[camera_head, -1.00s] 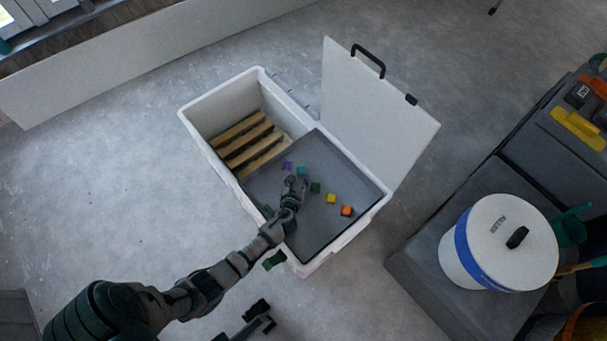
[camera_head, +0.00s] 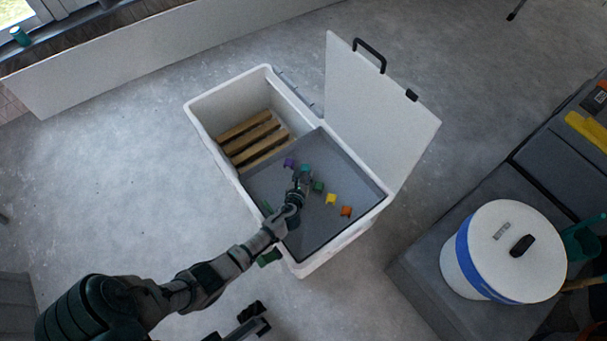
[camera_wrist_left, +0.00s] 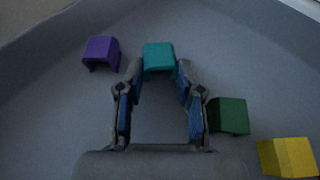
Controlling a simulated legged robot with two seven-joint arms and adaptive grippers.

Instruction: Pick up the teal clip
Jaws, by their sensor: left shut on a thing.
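The teal clip (camera_wrist_left: 159,58) is between the fingertips of my left gripper (camera_wrist_left: 159,72) in the left wrist view. The fingers are shut on its two sides. In the head view the teal clip (camera_head: 305,169) shows just beyond my left gripper (camera_head: 302,178), over the grey tray (camera_head: 325,225) in the white box. I cannot tell whether the clip still touches the tray floor. A dark part that looks like my right gripper (camera_head: 251,313) is at the bottom of the head view; its jaws are unclear.
A purple clip (camera_wrist_left: 101,53) lies left of the teal one. A green clip (camera_wrist_left: 229,116), a yellow clip (camera_wrist_left: 287,157) and an orange clip (camera_head: 346,211) lie to the right. The white box (camera_head: 228,176) has wooden slats (camera_head: 252,140) and a raised lid (camera_head: 375,115).

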